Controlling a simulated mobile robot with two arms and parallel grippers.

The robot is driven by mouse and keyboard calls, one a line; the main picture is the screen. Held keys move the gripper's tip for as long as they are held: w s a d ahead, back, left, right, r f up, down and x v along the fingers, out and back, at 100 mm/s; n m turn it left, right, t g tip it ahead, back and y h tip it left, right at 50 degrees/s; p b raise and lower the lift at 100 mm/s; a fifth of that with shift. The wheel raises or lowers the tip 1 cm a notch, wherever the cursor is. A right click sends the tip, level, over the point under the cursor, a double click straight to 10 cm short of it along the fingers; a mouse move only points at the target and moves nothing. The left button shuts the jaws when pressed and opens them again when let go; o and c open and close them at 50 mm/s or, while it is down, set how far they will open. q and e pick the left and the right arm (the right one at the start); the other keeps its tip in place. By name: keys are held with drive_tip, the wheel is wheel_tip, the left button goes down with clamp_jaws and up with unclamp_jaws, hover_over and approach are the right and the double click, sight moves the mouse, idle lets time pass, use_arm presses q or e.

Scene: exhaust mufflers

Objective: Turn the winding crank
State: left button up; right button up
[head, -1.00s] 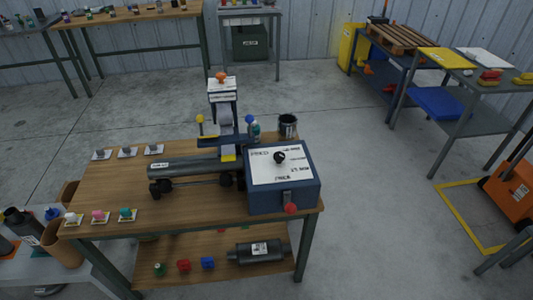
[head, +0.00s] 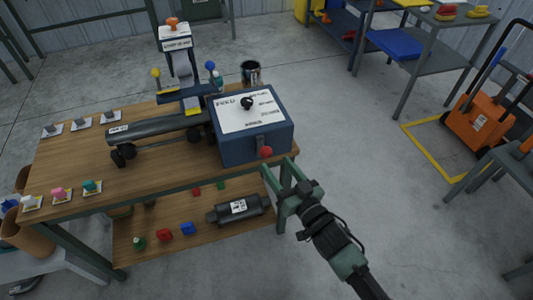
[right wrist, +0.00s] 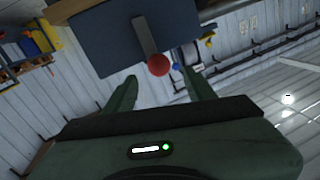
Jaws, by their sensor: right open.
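The winding crank is a dark arm with a red knob (head: 266,152) on the front face of a blue box (head: 235,146) with a white labelled top. In the right wrist view the crank arm (right wrist: 144,35) hangs down the box and its red knob (right wrist: 159,65) lies just beyond and between the fingertips. My right gripper (head: 276,172) is open and empty, in front of the box and just below the knob; its two fingers also show in the right wrist view (right wrist: 158,84). My left gripper is not in view.
The box stands on a wooden table (head: 70,155) beside a dark pipe on rollers (head: 155,127). A lower shelf holds a muffler (head: 238,207) and small coloured blocks. An orange cart (head: 480,118) stands at right.

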sight(269, 156)
drive_tip(key=x, duration=0.7)
drive_tip(key=shift+f, duration=0.1)
clamp_jaws()
drive_tip(key=shift+f, duration=0.1)
idle(1.1)
